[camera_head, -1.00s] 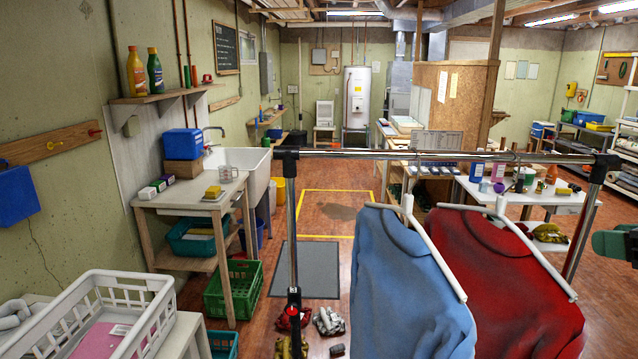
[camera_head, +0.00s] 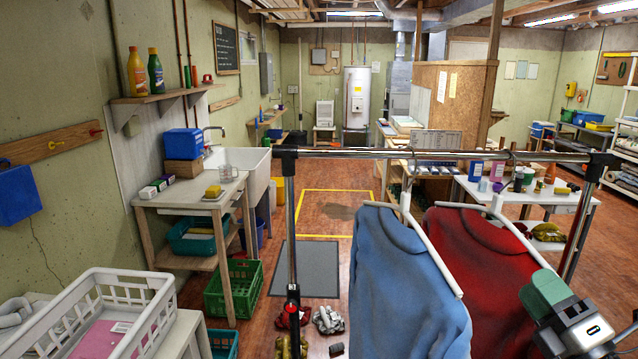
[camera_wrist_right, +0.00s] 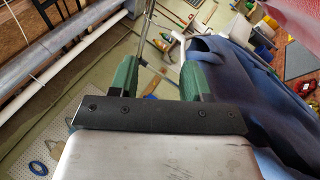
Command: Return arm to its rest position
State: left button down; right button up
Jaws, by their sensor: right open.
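My right gripper (camera_head: 545,291) is at the lower right of the head view, overlapping the lower right part of the red garment (camera_head: 482,262). In the right wrist view its two green fingers (camera_wrist_right: 160,72) stand apart with nothing gripped between them. A blue garment (camera_head: 408,278) hangs on a white hanger left of the red one, both from the metal rail (camera_head: 400,154). The blue garment also shows beside the right finger in the wrist view (camera_wrist_right: 232,82). A white hanger and a metal post show beyond the fingers. My left gripper is not in view.
A white laundry basket (camera_head: 138,288) stands at the lower left. A wooden table (camera_head: 190,205) by the sink and a green crate (camera_head: 233,290) are on the left. A white table (camera_head: 528,198) with bottles is behind the rack.

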jog(key=s+f+m+g+h, duration=0.4)
jog(key=f+m+h, duration=0.2)
jog(key=f+m, duration=0.4)
jog(key=s+f+m+g+h, duration=0.4)
jog(key=f+m+h, duration=0.3)
jog(key=f+m, duration=0.3)
jog(key=s+a+f+m+g+y, duration=0.2)
jog(key=s+a+f+g+y, duration=0.1)
jog(key=s+a+f+g, duration=0.4)
jog(key=s+a+f+m+g+y, duration=0.2)
jog(key=s+a+f+g+y, duration=0.15)
jog(key=s+a, duration=0.45)
notch_tip(320, 180, down, 26)
jog(key=s+d, duration=0.2)
jog(key=s+d+f+g, duration=0.2)
jog(key=s+d+f, duration=0.1)
jog(key=s+f, duration=1.3)
jog(key=shift+s+d+f+h, duration=0.2)
jog(key=shift+h, duration=0.25)
